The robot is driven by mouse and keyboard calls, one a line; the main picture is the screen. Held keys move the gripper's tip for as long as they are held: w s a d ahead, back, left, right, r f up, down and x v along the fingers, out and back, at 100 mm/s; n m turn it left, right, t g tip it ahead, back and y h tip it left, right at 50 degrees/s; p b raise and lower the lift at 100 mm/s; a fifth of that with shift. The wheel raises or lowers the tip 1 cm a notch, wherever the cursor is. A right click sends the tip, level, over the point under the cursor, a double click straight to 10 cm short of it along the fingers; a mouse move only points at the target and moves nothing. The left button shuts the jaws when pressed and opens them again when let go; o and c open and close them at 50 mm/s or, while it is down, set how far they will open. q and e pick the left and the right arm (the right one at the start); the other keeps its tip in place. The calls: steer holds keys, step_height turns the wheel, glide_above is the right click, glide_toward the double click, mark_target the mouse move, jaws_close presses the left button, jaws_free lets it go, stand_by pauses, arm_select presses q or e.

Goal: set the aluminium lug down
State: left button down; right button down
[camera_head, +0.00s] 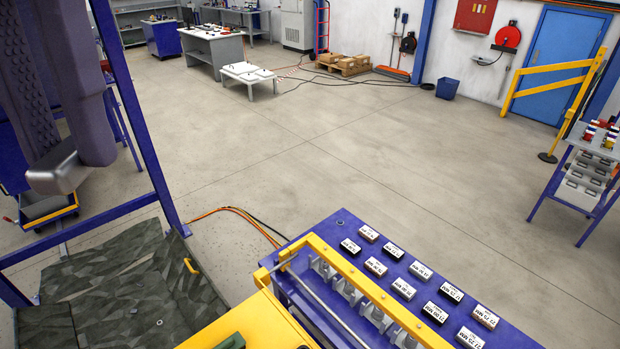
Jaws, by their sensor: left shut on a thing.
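My left gripper (74,158) hangs in from the upper left, its dark purple-grey fingers close to the camera. It is shut on a silver-grey block with rounded edges, which looks like the aluminium lug (58,178). The lug is held in the air at the fingers' lower ends, and its upper part is partly hidden by them. In the picture it lies left of a blue frame post and above a crumpled grey-green surface (120,290). My right gripper is not in view.
A blue panel (360,228) with several labelled blocks and a yellow rail (350,275) fills the lower right. A yellow surface (262,322) stands beside the grey-green one. A blue frame post (140,120) rises near the lug. The floor beyond is mostly clear.

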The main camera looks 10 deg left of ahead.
arm_select(q)
steer(key=w+d+f+n+t+b, duration=0.1)
steer(key=f+n+b, duration=0.7)
steer(key=f+b, duration=1.3)
steer(key=w+d+f+n+t+b, duration=0.1)
steer(key=w+d+f+n+b, duration=0.2)
steer(key=f+n+b, duration=0.6)
steer(key=w+d+f+n+t+b, duration=0.1)
steer(key=f+n+b, duration=0.8)
steer(key=f+b, duration=2.6)
steer(key=shift+w+d+f+h, duration=0.15)
steer(key=shift+w+d+f, duration=0.1)
steer(key=shift+f, duration=1.9)
steer(key=shift+w+d+f+h, duration=0.1)
steer(key=shift+w+d+f, duration=0.1)
steer(key=shift+f, duration=2)
steer(key=shift+w+d+f+h, duration=0.15)
steer(key=shift+w+f, duration=0.1)
steer(key=shift+f, duration=1.9)
steer(key=shift+f+b, duration=0.6)
steer(key=shift+f, duration=1.6)
steer(key=shift+f, duration=0.1)
steer(key=c, duration=1.2)
jaws_free()
steer(key=o, duration=0.5)
